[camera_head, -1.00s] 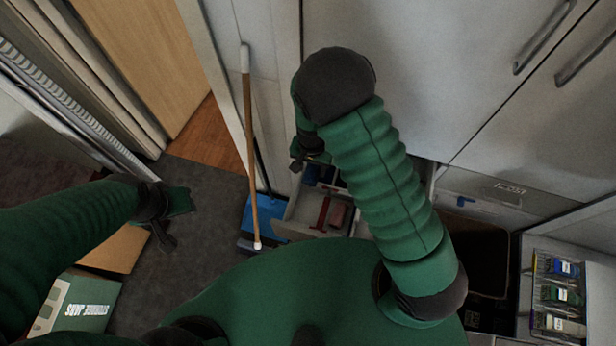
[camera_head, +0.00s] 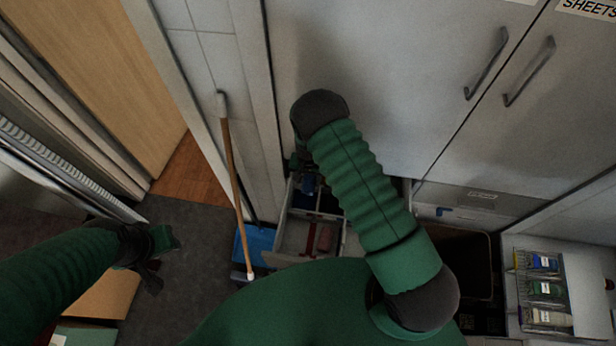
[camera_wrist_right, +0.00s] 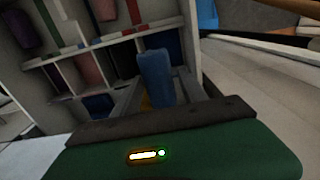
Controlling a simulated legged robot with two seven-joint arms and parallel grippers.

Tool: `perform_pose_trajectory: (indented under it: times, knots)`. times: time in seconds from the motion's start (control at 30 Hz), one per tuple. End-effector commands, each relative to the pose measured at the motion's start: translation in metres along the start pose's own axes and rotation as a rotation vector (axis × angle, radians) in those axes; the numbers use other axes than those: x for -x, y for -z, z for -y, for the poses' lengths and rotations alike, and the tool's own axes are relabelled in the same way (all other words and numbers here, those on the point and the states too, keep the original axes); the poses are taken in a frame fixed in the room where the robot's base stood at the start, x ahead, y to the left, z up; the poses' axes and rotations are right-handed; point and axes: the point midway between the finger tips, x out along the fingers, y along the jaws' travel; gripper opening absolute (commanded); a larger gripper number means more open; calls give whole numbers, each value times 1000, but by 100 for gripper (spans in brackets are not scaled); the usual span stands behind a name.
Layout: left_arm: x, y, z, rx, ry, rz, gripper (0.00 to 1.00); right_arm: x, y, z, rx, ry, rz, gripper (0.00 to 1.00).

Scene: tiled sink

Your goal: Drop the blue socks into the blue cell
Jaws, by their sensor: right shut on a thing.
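The rolled blue socks (camera_wrist_right: 154,72) stand upright between the fingers of my right gripper (camera_wrist_right: 155,90) in the right wrist view. That gripper is shut on them, over the near edge of an open drawer (camera_wrist_right: 110,40) divided into cells. Dark blue shows in a cell (camera_wrist_right: 98,106) just left of the gripper; I cannot tell whether it is lining or contents. In the head view my right gripper (camera_head: 299,161) is mostly hidden behind its own wrist, at the drawer's (camera_head: 282,238) far left corner. My left gripper (camera_head: 155,262) hangs empty and open at the lower left.
Other drawer cells hold red, pink and purple rolls (camera_wrist_right: 88,72). A broom (camera_head: 235,180) leans left of the drawer, beside a blue dustpan (camera_head: 258,243). Cabinet doors (camera_head: 380,80) rise behind my right arm. A rack (camera_head: 545,290) stands at lower right. Floor shows between the broom and my left arm.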

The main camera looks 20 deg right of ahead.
Motion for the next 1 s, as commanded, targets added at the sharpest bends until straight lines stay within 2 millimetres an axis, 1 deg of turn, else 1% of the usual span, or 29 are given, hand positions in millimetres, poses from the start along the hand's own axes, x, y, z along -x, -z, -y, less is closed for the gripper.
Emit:
perform_pose_trajectory:
  times: [0.17, 0.2, 0.3, 0.4, 0.67, 0.77, 0.87, 0.97, 1.0]
  knots:
    - [1, 0, 0, 0, 0, -1, 36, 1, 0, 0, 0, 0, -1, 0]
    - [1, 0, 0, 0, 0, -1, 36, 1, 0, 0, 0, 0, -1, 51]
    - [1, 0, 0, 0, 0, -1, 36, 1, 0, 0, 0, 0, -1, 64]
    - [1, 0, 0, 0, 0, -1, 36, 1, 0, 0, 0, 0, -1, 76]
    - [1, 0, 0, 0, 0, -1, 36, 1, 0, 0, 0, 0, -1, 76]
    - [-1, 0, 0, 0, 0, -1, 36, 7, 1, 1, 0, 1, -3, 76]
    - [-5, -1, 0, 0, 0, -1, 36, 23, 2, 1, 0, 2, -4, 76]
    - [-10, -2, 0, 0, 0, 0, 36, 49, 2, 2, 1, 4, -6, 76]
    - [-13, -3, 0, 0, 0, 0, 36, 61, 2, 2, 1, 4, -6, 76]
